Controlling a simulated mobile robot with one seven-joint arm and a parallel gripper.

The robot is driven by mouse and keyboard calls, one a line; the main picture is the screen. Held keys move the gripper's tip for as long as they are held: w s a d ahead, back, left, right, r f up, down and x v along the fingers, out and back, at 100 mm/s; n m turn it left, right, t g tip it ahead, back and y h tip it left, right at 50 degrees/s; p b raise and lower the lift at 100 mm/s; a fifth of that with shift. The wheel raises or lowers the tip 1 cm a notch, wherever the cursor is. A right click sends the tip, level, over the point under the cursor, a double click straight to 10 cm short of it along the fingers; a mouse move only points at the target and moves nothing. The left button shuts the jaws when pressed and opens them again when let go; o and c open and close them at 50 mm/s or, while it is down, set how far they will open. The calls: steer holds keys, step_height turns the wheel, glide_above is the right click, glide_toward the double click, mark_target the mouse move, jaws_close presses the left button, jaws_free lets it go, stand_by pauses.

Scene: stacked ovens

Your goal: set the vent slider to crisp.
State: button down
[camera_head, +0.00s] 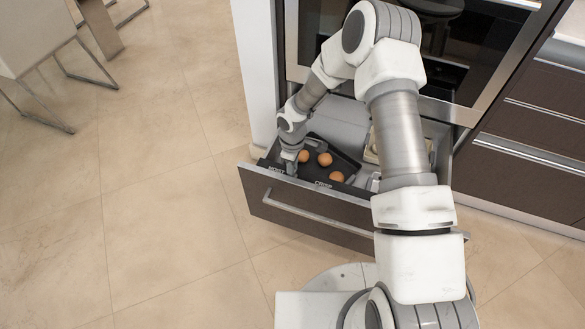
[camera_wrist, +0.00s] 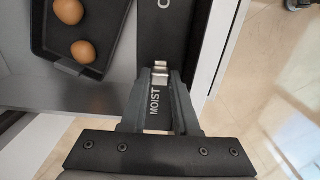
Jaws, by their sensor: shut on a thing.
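The vent slider is a small silvery tab (camera_wrist: 160,70) on a black strip (camera_wrist: 165,35) along the open drawer's front edge. In the wrist view my gripper (camera_wrist: 160,76) is shut on the tab. The word MOIST shows on the strip between my fingers, close to the tab. One letter, C, shows at the strip's far end at the top of the view. In the head view my gripper (camera_head: 290,168) is down at the left part of the drawer (camera_head: 315,208) front, and the tab itself is hidden. The word CRISP shows on the strip to the right of it.
A dark tray (camera_head: 318,170) with three brown eggs lies inside the drawer behind the strip; two eggs show in the wrist view. A pale container (camera_head: 371,154) stands further right in the drawer. An oven door (camera_head: 455,60) is above.

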mark_target(308, 181)
stand_by(0.8)
steer(key=shift+s+d+p, duration=0.15)
steer(key=shift+s+d, duration=0.15)
steer(key=shift+d, duration=0.5)
steer(key=shift+s+d+p, duration=0.15)
steer(key=shift+s+d, duration=0.1)
steer(key=shift+d, duration=0.55)
steer(key=shift+s+d+p, duration=0.15)
steer(key=shift+s+d, duration=0.15)
steer(key=shift+d, duration=0.5)
steer(key=c, duration=0.9)
jaws_free()
step_height(308, 181, up, 17)
steer(key=p, duration=0.5)
steer(key=shift+r+p, duration=0.2)
steer(key=shift+p, duration=0.15)
steer(key=shift+r, duration=0.1)
